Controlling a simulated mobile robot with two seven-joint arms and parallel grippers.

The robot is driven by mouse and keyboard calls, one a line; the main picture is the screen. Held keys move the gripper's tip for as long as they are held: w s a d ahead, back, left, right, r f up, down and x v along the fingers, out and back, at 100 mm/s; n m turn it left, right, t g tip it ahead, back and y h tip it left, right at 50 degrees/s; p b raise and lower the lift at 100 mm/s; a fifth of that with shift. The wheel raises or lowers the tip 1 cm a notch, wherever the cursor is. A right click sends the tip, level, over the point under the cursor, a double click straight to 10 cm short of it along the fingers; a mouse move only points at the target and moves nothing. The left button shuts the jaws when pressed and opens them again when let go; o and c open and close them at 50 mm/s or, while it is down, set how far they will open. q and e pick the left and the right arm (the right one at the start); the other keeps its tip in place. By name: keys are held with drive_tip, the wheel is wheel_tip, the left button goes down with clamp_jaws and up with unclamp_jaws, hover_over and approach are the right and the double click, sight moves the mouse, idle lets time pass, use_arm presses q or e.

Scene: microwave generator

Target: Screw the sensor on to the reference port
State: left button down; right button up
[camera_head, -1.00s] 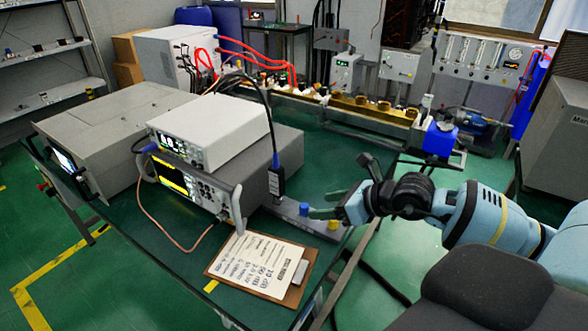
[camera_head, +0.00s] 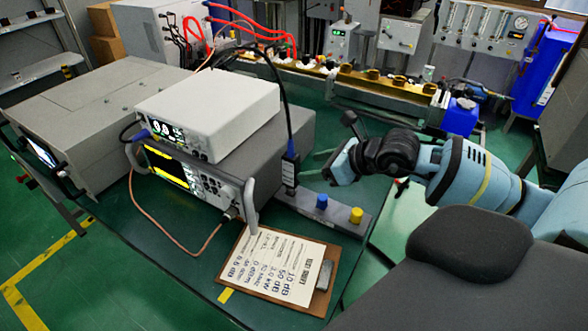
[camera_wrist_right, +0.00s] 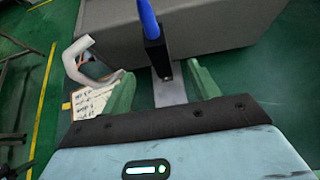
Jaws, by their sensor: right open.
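The sensor (camera_head: 290,170) is a dark upright block with a blue cable end on top. It stands at the left end of a grey strip (camera_head: 338,211) that carries a blue cap (camera_head: 322,201) and a yellow cap (camera_head: 356,215). My right gripper (camera_head: 308,167) is open just right of the sensor. In the right wrist view the sensor (camera_wrist_right: 156,58) shows ahead, between the lines of the two green fingers (camera_wrist_right: 162,77). I cannot tell whether they touch it. The sensor's lower end is hard to make out. My left gripper is out of view.
A white meter (camera_head: 210,105) sits on a grey instrument (camera_head: 190,170) left of the sensor. A clipboard (camera_head: 235,285) with a written sheet lies in front. A black cable (camera_head: 283,100) arches above the sensor. A bench with brass fittings (camera_head: 370,88) stands behind.

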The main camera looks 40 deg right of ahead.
sight(298, 169)
drive_tip(key=shift+b+x, duration=0.6)
drive_tip(key=shift+x, duration=0.6)
drive_tip(key=shift+b+x, duration=0.85)
drive_tip(key=shift+x, duration=0.65)
drive_tip(key=shift+b+x, duration=0.5)
drive_tip(key=shift+x, duration=0.65)
clamp_jaws()
drive_tip(key=shift+r, duration=0.3)
